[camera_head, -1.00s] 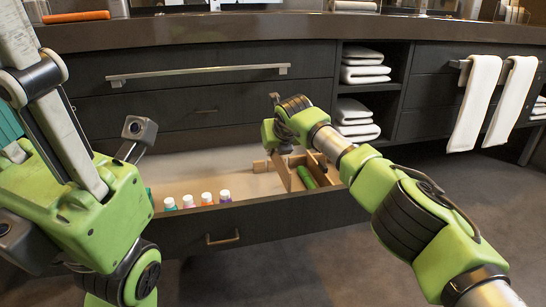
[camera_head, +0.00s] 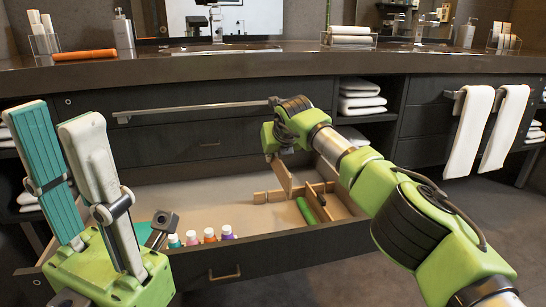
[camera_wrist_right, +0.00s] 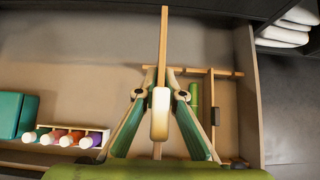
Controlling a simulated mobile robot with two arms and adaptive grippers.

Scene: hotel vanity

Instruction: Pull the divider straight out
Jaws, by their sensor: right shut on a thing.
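The divider (camera_head: 281,178) is a thin light-wood panel, tilted in the head view, above the right part of the open drawer. In the right wrist view the divider (camera_wrist_right: 163,45) appears edge-on as a narrow strip between the fingers. My right gripper (camera_wrist_right: 160,95) is shut on it; in the head view the wrist hides most of the fingers. The drawer (camera_head: 270,248) has a dark front and a pale wooden floor. My left gripper (camera_head: 53,115) is at the far left, fingers up, apart and empty, away from the divider.
Low wooden partitions (camera_head: 283,192) stand in the drawer's right end, with a green item (camera_head: 305,210) beside them. Several small capped bottles (camera_head: 209,236) sit near the drawer front. The counter (camera_head: 260,65) overhangs behind. The drawer's middle is clear.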

